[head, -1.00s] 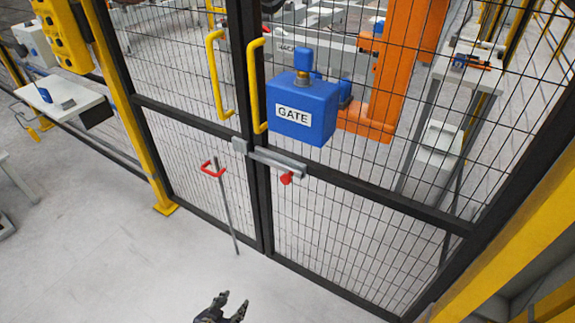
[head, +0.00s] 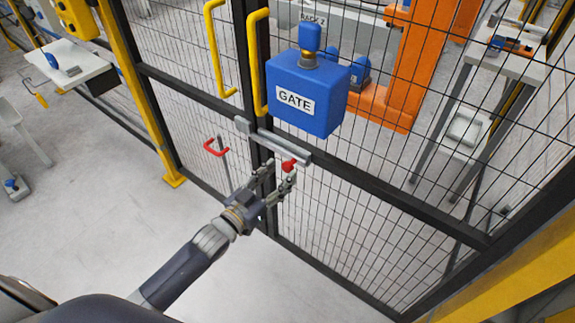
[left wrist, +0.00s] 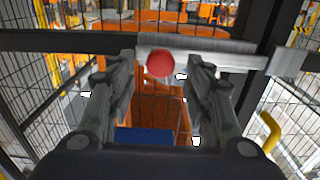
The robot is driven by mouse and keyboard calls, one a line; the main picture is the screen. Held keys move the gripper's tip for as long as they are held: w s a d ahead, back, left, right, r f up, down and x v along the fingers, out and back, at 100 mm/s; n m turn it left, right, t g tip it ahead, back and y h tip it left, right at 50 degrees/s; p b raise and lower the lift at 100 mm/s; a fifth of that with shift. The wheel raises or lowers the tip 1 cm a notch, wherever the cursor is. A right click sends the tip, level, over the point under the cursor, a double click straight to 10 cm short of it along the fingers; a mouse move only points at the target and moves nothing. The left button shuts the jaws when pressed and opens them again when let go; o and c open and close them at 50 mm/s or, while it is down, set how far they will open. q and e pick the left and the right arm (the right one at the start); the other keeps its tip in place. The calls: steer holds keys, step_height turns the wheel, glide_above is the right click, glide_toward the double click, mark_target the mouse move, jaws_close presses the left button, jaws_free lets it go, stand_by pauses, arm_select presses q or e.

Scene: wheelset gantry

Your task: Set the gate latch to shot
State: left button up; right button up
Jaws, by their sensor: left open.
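The gate latch is a grey sliding bar (head: 270,140) across the meeting edge of the two black mesh gate leaves, below the blue GATE box (head: 306,93). Its red knob (head: 289,165) hangs at the bar's right end. My left gripper (head: 280,176) is open, just below and in front of the knob. In the left wrist view the red knob (left wrist: 160,64) shows between and beyond the two open fingertips (left wrist: 162,72), with the grey bar (left wrist: 205,55) behind it. I cannot tell if a finger touches the knob. My right gripper is not in view.
Yellow handles (head: 258,62) rise above the latch. A yellow post (head: 140,100) is at left and a yellow beam (head: 510,270) at lower right. The floor in front is clear.

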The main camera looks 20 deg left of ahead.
mark_target(286, 169)
arm_select(q)
steer(key=shift+x, duration=2.25)
